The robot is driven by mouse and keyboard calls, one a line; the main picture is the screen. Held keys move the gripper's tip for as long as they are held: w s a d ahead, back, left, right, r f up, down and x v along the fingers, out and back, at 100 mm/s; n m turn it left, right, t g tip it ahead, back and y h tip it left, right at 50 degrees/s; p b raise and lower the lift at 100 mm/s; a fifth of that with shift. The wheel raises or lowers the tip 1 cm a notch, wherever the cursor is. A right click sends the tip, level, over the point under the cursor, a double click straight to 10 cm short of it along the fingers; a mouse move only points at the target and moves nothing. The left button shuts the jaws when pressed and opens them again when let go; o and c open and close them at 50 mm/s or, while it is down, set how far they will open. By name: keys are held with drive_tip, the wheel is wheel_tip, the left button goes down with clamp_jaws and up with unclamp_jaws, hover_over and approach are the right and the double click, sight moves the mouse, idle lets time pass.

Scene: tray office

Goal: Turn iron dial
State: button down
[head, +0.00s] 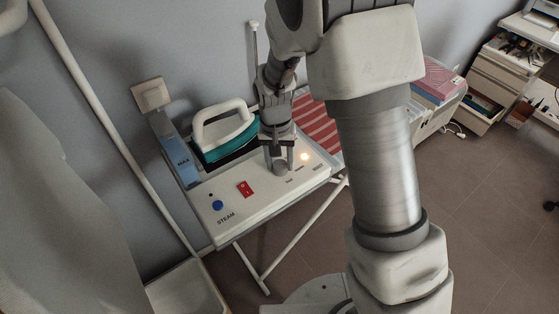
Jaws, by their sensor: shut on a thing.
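The iron dial (280,168) is a small grey round knob on the white control panel (262,191) of the ironing station. My gripper (279,157) points down over it, with its two fingers around the knob, shut on it. The fingers hide much of the dial, and its pointer mark cannot be seen. A small light (305,156) glows warm on the panel to the right of the dial. The iron (228,131), white and teal, rests at the back left of the panel.
A red switch (245,189) and a blue button (218,206) sit on the panel left of the dial. A blue box (174,155) stands left of the iron. Red striped cloth (318,130) lies behind. A drawer cabinet (508,75) stands at far right. Floor (465,215) is open at right.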

sight(276, 164)
drive_tip(key=shift+c, duration=1.5)
unclamp_jaws()
wheel_tip(276, 164, up, 18)
drive_tip(key=a, duration=0.1)
drive_tip(key=shift+f+p, duration=0.25)
drive_tip(key=shift+p, duration=0.2)
drive_tip(key=s+d+r+t, duration=0.2)
drive_tip(key=s+d+r, duration=0.2)
drive_tip(key=s, duration=0.5)
drive_tip(key=s+d+r+n+t, duration=0.1)
drive_tip(key=s+d+r+t, duration=0.2)
drive_tip(key=s+d, duration=0.6)
drive_tip(key=shift+s+d+r+t+y, duration=0.3)
drive_tip(key=shift+s+r, duration=0.05)
drive_tip(key=shift+r, duration=0.6)
